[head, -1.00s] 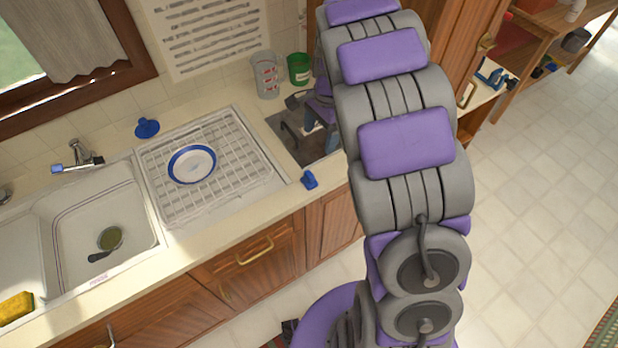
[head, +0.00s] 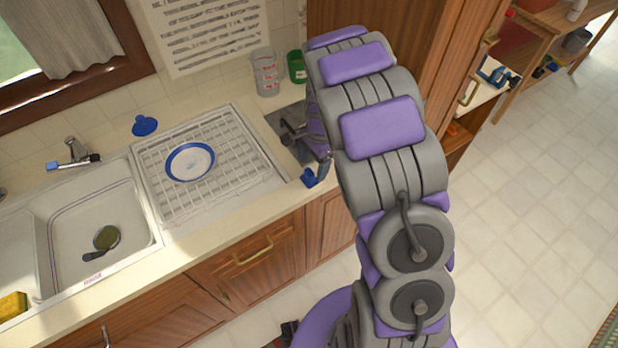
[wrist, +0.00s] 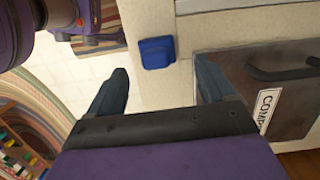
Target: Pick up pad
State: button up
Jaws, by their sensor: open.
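A small blue block (head: 309,178), which looks like the pad, lies at the front edge of the counter, right of the dish rack. In the wrist view the blue pad (wrist: 156,53) shows whole, just beyond the gap between the fingertips. My gripper (wrist: 162,82) is open and empty, with one dark finger on each side of that gap. In the head view my gripper is partly hidden by my arm and hangs over the counter close to the pad. I cannot tell its exact height above the counter.
A dark panel with a partly visible label (wrist: 267,108) lies right of the pad. The white dish rack (head: 235,150) holds a blue-rimmed plate (head: 190,162). Cups (head: 265,72) stand behind. A yellow sponge (head: 12,305) lies by the sink. A tall wooden cabinet (head: 440,50) stands right.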

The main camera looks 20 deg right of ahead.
aim_at(309, 171)
jog(key=f, duration=0.1)
jog(key=a+f+b, duration=0.1)
jog(key=f, duration=0.2)
jog(key=shift+s+a+f, duration=0.25)
jog(key=shift+s+f, duration=0.1)
jog(key=shift+c, duration=0.3)
jog(key=c, duration=1.2)
jog(key=shift+r, duration=0.1)
